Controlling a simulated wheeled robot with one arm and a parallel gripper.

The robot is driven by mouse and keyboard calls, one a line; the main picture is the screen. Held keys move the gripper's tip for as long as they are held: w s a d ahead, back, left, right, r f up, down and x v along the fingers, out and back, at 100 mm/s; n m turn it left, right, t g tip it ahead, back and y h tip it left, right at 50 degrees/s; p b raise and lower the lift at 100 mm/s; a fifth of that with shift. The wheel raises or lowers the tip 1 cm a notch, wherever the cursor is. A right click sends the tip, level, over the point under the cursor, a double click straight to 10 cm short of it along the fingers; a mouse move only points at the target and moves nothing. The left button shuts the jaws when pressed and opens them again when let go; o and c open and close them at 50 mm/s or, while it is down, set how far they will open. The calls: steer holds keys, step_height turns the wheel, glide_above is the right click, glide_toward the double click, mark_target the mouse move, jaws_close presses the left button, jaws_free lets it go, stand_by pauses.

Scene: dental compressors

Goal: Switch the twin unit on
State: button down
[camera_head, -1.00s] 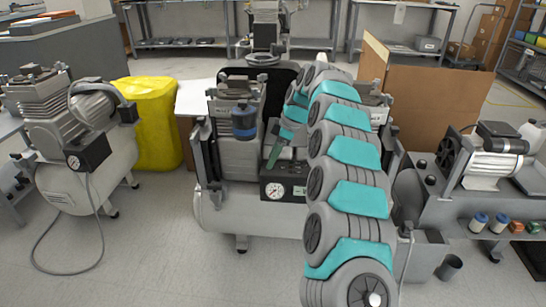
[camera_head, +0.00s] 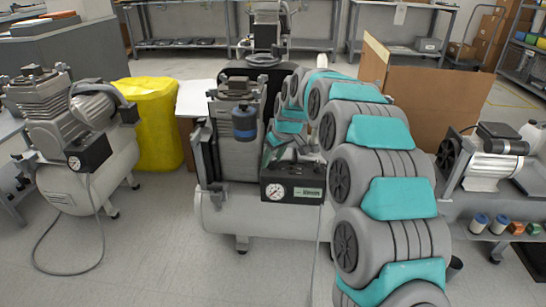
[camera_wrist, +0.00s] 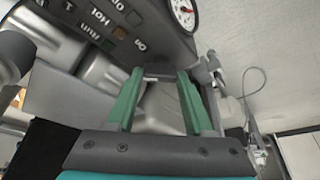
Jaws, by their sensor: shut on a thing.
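The twin unit, a grey compressor on a white tank (camera_head: 225,210), stands in the middle of the head view. Its dark control box (camera_head: 292,190) has a round gauge (camera_head: 273,192) and a label plate. In the wrist view the box (camera_wrist: 120,22) shows upside down at the top, with small lamps, lettering and part of the gauge (camera_wrist: 184,12). My gripper (camera_wrist: 158,76) has its green fingers either side of a dark grey part (camera_wrist: 158,70) at the box's edge, and is shut on it. What this part is cannot be made out clearly. In the head view my arm hides the unit's right half.
Another compressor (camera_head: 75,140) with a trailing hose stands at left, before a yellow-covered bin (camera_head: 152,125). At right, a bench (camera_head: 480,210) carries a motor unit and small canisters. A cardboard panel (camera_head: 435,100) stands behind.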

mark_target(270, 175)
steer(key=m, duration=0.2)
steer(key=m+t+h+p, duration=0.1)
steer(key=m, duration=0.1)
steer(key=shift+r+m+h, duration=0.1)
steer(key=shift+m+h, duration=0.2)
steer(key=shift+s+a+m+h+p, duration=0.15)
steer(key=shift+m+h, duration=0.2)
steer(key=shift+m, duration=0.65)
steer(key=shift+w+a+m+h+p, duration=0.15)
steer(key=shift+m+h, duration=0.2)
steer(key=shift+m, duration=0.65)
steer(key=shift+s+d, duration=0.1)
steer(key=shift+c, duration=1.4)
jaws_free()
steer(key=v, duration=0.7)
steer(key=shift+s+r, duration=0.25)
steer(key=shift+r, duration=0.05)
